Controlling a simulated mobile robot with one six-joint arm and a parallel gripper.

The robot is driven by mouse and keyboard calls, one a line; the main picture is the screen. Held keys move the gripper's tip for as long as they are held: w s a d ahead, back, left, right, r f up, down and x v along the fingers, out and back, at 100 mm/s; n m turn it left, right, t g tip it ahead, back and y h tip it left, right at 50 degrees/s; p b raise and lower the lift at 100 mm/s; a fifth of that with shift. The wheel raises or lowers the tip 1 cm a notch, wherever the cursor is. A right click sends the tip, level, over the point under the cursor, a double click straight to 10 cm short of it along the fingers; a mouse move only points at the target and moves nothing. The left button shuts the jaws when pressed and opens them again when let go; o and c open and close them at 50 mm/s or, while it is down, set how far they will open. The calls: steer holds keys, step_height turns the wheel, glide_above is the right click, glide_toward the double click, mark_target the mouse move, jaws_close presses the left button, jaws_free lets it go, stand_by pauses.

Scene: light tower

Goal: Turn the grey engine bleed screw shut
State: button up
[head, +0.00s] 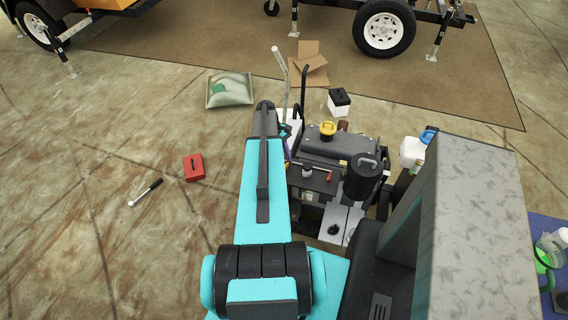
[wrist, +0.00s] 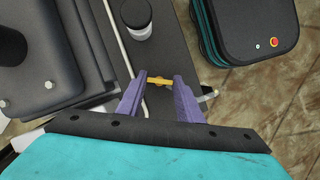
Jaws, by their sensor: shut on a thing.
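In the wrist view, my gripper (wrist: 160,84) has its two purple fingers closed on a small yellow fitting (wrist: 160,81). The fitting bridges the gap between the fingertips, beside the edge of a dark grey plate (wrist: 170,45). A pale grey piece (wrist: 209,97) sticks out just right of the right finger; I cannot tell whether it is the bleed screw. No grey bleed screw can be made out with certainty. In the head view, the engine (head: 340,148) stands right of my teal arm, which hides most of the gripper and part of the engine's left side.
In the head view, a black cylinder (head: 362,180) rises at the engine's front. A red box (head: 194,168) and a wrench (head: 146,192) lie on open floor.

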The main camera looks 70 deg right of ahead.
steer(key=m, duration=0.2)
steer(key=m+t+y+b, duration=0.1)
steer(key=m, duration=0.1)
steer(key=m+b, duration=0.1)
steer(key=m, duration=0.1)
steer(key=shift+s+d+m+t+y, duration=0.15)
steer(key=shift+d+m+t+y, duration=0.15)
steer(key=shift+t+y, duration=0.1)
steer(key=m+t+b, duration=0.1)
steer(key=m, duration=0.2)
steer(key=m+t+b, duration=0.1)
steer(key=m, duration=0.1)
steer(key=shift+s+m+y, duration=0.15)
steer(key=shift+m+y, duration=0.25)
steer(key=o, duration=1.1)
steer(key=shift+a, duration=0.1)
steer(key=shift+r, duration=0.15)
steer(key=p+v, duration=0.3)
steer(key=v, duration=0.3)
steer(key=p+v, duration=0.3)
steer(key=v, duration=0.4)
steer(key=shift+s+d+r+p, duration=0.1)
steer(key=shift+d+r+p, duration=0.1)
steer(key=shift+r+p, duration=0.15)
steer(key=shift+f, duration=0.1)
